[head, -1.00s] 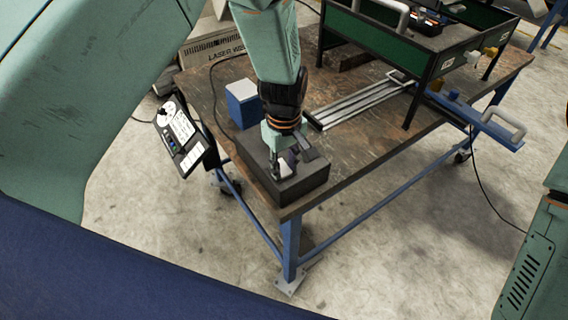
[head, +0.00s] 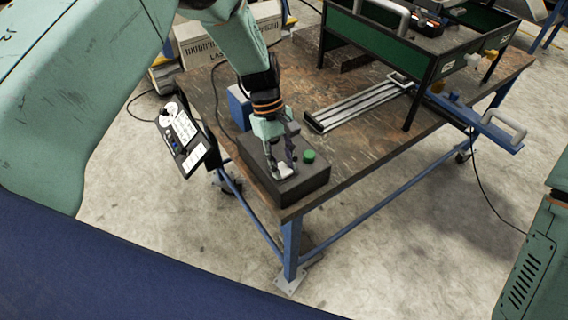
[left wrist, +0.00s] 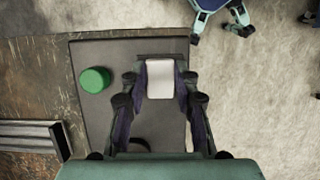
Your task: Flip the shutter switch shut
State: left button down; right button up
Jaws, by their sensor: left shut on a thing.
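The shutter switch is a white rocker (head: 284,170) on top of a dark grey box (head: 312,185) at the near corner of the table. In the left wrist view the white rocker (left wrist: 160,78) lies between the two fingertips. My left gripper (head: 282,164) points down over the box and is shut on the rocker. The left wrist view shows a finger on each side of the rocker (left wrist: 167,86). A dark slot shows at the rocker's upper end.
A green button (head: 309,156) stands on the same box, close beside the fingers. A blue box (head: 238,106) stands behind. A tilted control panel (head: 181,137) hangs at the table's left edge. A metal rail (head: 358,104) and green-walled frame (head: 385,42) lie further back.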

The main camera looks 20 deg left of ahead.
dwell(0.4)
pick_arm(q)
jog(key=c, duration=1)
grip_release()
jog(key=shift+w+a+f, duration=0.1)
jog(key=v, duration=1.2)
